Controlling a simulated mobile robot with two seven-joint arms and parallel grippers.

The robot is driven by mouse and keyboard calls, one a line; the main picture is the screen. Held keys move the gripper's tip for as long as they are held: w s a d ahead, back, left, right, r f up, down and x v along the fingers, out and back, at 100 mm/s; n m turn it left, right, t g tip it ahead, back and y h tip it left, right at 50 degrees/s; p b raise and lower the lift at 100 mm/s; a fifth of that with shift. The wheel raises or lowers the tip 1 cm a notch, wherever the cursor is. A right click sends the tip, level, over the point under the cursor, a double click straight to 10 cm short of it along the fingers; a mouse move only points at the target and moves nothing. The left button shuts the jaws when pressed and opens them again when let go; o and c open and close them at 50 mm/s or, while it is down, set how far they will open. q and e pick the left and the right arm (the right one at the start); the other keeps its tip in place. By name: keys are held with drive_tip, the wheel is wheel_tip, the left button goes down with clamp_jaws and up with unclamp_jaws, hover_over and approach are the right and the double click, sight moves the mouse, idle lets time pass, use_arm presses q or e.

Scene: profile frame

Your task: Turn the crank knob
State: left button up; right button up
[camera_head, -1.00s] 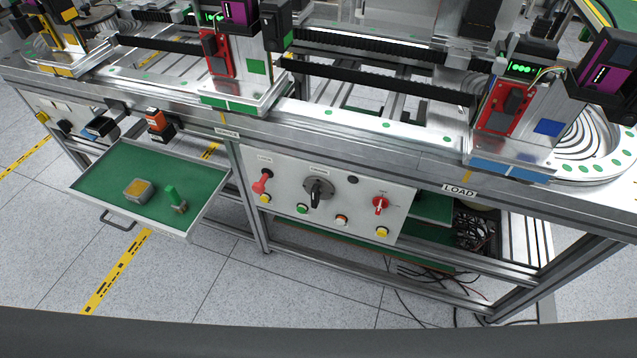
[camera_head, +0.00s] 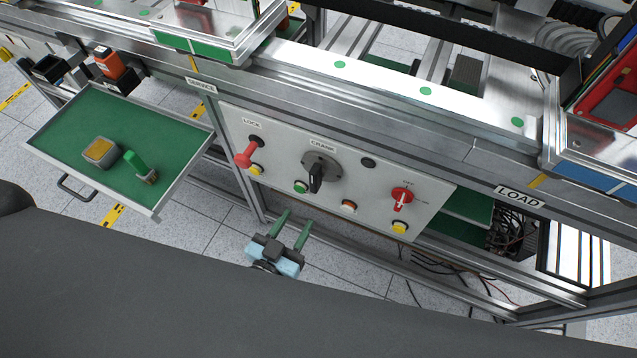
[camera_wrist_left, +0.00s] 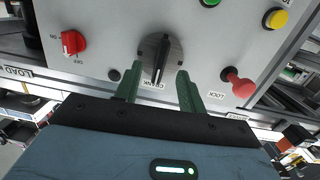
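The crank knob (camera_head: 317,175) is a black handle on a round dark grey disc, under the CRANK label on the light grey panel (camera_head: 270,138). Its handle points down in the head view. My left gripper (camera_head: 295,214) is below the knob in the head view, with its two green fingers apart and pointing up toward the panel. In the left wrist view the knob (camera_wrist_left: 159,58) is ahead of the gap between the open fingers (camera_wrist_left: 158,82). Nothing is between the fingertips, and no contact with the knob shows. My right gripper is not in view.
A red lock lever (camera_head: 246,155) is left of the knob, and a red rotary switch (camera_head: 402,198) is right. Green, yellow and red-orange buttons sit below on the panel. An open green drawer (camera_head: 85,130) holding small parts juts out at the left.

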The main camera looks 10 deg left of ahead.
sight(313, 187)
use_arm(q)
drive_tip(key=shift+w+d+r+t+b, duration=0.1)
drive_tip(key=shift+w+r+t+b, duration=0.15)
drive_tip(key=shift+w, duration=0.55)
drive_tip(key=shift+w+d+r+t+b, duration=0.15)
drive_tip(key=shift+w+t, duration=0.1)
drive_tip(key=shift+w, duration=0.5)
drive_tip(key=shift+x, duration=3.8)
drive_tip(key=shift+a, duration=0.15)
clamp_jaws()
